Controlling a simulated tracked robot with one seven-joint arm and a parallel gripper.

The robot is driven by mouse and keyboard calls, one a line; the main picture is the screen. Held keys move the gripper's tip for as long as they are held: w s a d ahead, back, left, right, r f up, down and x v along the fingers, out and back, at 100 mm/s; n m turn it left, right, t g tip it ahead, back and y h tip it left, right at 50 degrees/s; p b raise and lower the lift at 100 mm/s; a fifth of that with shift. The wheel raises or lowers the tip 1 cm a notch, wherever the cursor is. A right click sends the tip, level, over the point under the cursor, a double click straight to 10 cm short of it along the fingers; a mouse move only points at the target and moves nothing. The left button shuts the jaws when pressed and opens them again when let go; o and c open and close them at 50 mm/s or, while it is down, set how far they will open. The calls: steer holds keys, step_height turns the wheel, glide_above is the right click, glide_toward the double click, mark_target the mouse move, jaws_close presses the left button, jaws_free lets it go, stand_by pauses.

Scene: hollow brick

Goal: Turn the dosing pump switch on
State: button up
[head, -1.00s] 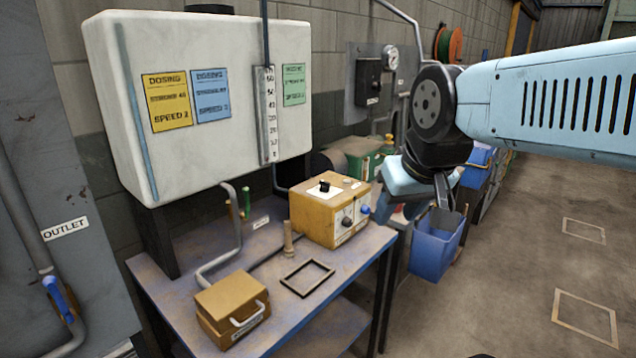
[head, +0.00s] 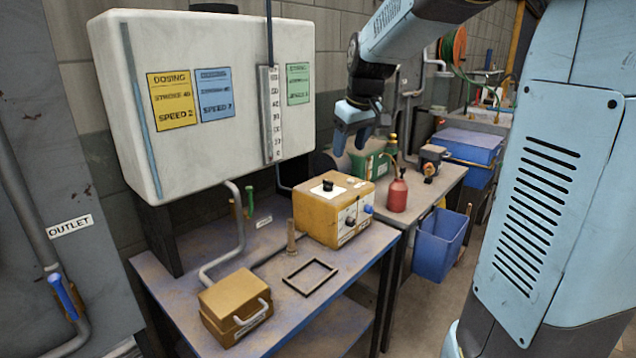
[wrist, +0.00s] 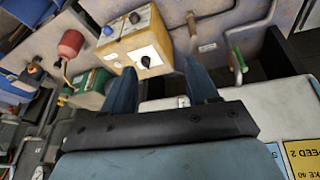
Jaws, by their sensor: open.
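The dosing pump is a yellow-orange box (head: 330,222) on the blue-grey bench, with a black knob (head: 328,185) on a white plate on top. Its front panel carries small dark controls and a blue knob (head: 367,209). Which control is the switch I cannot tell. My gripper (head: 350,140) is open and empty, pointing down above and behind the pump, apart from it. In the wrist view the pump (wrist: 122,36) lies beyond my open fingers (wrist: 163,84), with its black top knob (wrist: 146,62) in sight.
A brown box (head: 234,305), a dark frame (head: 311,277) and an upright peg (head: 291,238) are on the bench. A red bottle (head: 397,192) stands right of the pump.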

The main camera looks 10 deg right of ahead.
mark_target(329, 181)
steer(key=w+d+f+n+y, duration=0.15)
steer(key=w+f, duration=0.25)
steer(key=w, duration=0.5)
steer(key=w+d+f+n+y, duration=0.1)
steer(key=w+d+f, duration=0.2)
steer(key=w, duration=0.6)
steer(key=shift+g+h, duration=0.25)
steer(key=shift+g, duration=0.05)
steer(key=x, duration=1.4)
steer(key=shift+s+a, duration=0.15)
steer(key=shift+a, duration=0.15)
steer(key=c, duration=1)
